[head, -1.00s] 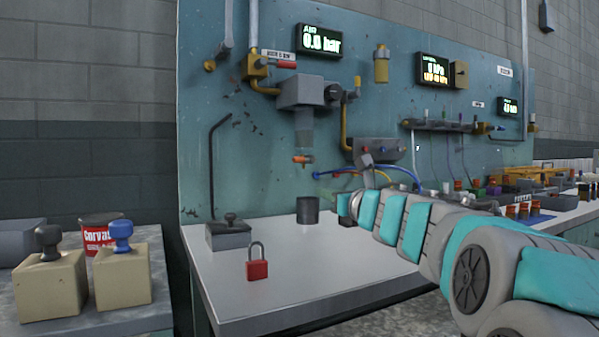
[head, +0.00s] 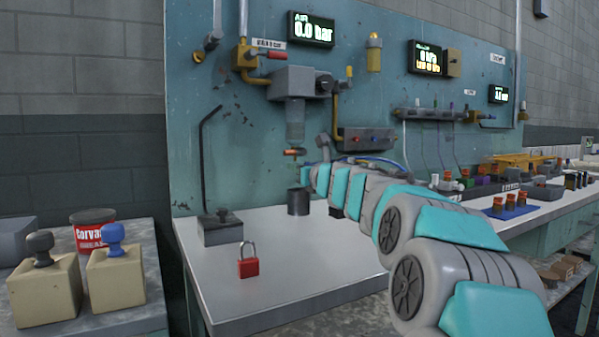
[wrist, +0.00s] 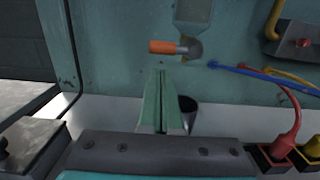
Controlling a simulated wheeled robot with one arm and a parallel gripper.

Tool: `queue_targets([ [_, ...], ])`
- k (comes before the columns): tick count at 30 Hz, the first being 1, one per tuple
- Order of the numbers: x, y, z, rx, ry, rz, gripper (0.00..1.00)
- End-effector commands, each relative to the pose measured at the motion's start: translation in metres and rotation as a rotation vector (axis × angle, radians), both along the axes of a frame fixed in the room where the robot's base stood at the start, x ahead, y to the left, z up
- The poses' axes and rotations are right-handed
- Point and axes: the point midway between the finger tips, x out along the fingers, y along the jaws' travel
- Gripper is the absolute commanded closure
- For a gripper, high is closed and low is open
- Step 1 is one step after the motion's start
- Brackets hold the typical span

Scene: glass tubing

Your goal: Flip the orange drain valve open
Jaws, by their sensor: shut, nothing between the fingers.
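The orange drain valve (head: 294,152) sits under the clear bowl (head: 296,120) of the grey filter unit on the teal panel. In the wrist view its orange handle (wrist: 162,47) lies level, pointing left from a grey round body (wrist: 193,48). My gripper (wrist: 160,74) is shut and empty, its green fingertips just below the handle in the picture, with a visible gap. In the head view my gripper (head: 308,172) is just right of and below the valve; its fingertips are small there.
A dark cup (head: 298,202) stands on the bench below the valve, partly behind my fingers in the wrist view. Blue and yellow hoses (wrist: 262,72) run right of the valve.

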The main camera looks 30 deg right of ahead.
Motion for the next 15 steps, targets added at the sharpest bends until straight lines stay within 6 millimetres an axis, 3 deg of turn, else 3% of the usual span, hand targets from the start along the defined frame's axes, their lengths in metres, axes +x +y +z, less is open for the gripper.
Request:
queue_targets([
  [4,0.0019,0.0004,0.0098,0.000,0.001,0.001,1.00],
  [15,0.0020,0.0006,0.0100,0.000,0.001,0.001,1.00],
])
